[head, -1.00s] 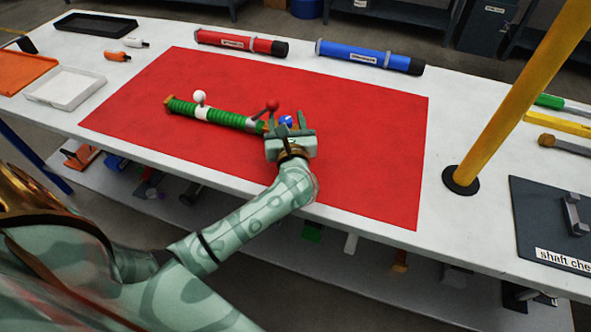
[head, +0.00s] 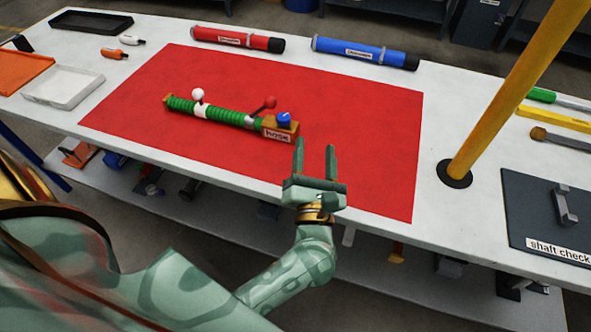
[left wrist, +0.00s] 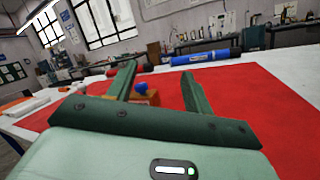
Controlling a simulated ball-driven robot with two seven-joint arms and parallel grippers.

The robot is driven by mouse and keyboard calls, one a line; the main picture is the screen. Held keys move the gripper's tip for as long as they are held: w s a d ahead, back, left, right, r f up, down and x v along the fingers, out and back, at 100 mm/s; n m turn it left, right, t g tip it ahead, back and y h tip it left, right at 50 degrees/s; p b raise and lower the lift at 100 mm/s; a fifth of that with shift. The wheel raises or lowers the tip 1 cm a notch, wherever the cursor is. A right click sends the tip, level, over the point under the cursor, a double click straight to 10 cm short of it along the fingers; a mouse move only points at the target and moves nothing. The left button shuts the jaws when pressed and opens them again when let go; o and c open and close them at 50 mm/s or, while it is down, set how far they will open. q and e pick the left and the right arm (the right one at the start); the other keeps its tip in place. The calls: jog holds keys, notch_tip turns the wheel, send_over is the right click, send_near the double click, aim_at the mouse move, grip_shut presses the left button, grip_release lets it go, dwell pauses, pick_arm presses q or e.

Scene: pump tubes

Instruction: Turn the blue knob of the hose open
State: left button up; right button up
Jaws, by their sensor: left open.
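The hose (head: 222,115) is a green ribbed tube lying on the red mat (head: 360,110). A wooden block labelled "hose" (head: 279,131) is at its right end, with the blue knob (head: 284,117) on top. A white knob (head: 198,95) and a red knob (head: 269,103) stand along the tube. My left gripper (head: 315,145) is open and empty, in front and to the right of the block, apart from it. In the left wrist view the blue knob (left wrist: 141,87) shows between the open fingers, farther off. My right gripper is not in view.
A red tube (head: 238,40) and a blue tube (head: 366,53) lie along the table's far edge. A yellow post (head: 520,90) stands at the right, beside a dark "shaft check" plate (head: 530,200). Trays (head: 64,87) are at the left. The mat's right part is clear.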

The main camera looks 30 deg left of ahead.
pick_arm(q)
jog(key=s+d+m+h, duration=0.1)
jog(key=d+m+h, duration=0.3)
jog(key=m, duration=0.5)
jog(key=s+d+f+m+h, duration=0.1)
jog(key=d+m+h, duration=0.1)
jog(key=m+h, duration=0.55)
jog(key=s+d+m+h, duration=0.1)
jog(key=d+m+h, duration=0.25)
jog(key=m, duration=0.75)
jog(key=s+a+f+m+g+p, duration=0.1)
jog(key=s+a+f+m+g, duration=0.1)
jog(key=f, duration=0.4)
jog(key=s+a+f+m+g+y+p, duration=0.1)
jog(key=s+a+f+m+g, duration=0.1)
jog(key=s+f+m+g, duration=0.1)
jog(key=s+a+f+m+g+y+p, duration=0.1)
jog(key=s+a+f+m+g, duration=0.1)
jog(key=f+m, duration=0.4)
notch_tip(320, 180, down, 3)
jog(key=shift+s+a+r+g, duration=0.25)
jog(key=shift+s+g, duration=0.55)
jog(key=shift+g, duration=0.3)
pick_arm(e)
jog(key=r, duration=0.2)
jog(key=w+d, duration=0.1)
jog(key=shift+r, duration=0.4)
pick_arm(q)
jog(key=shift+m, duration=0.25)
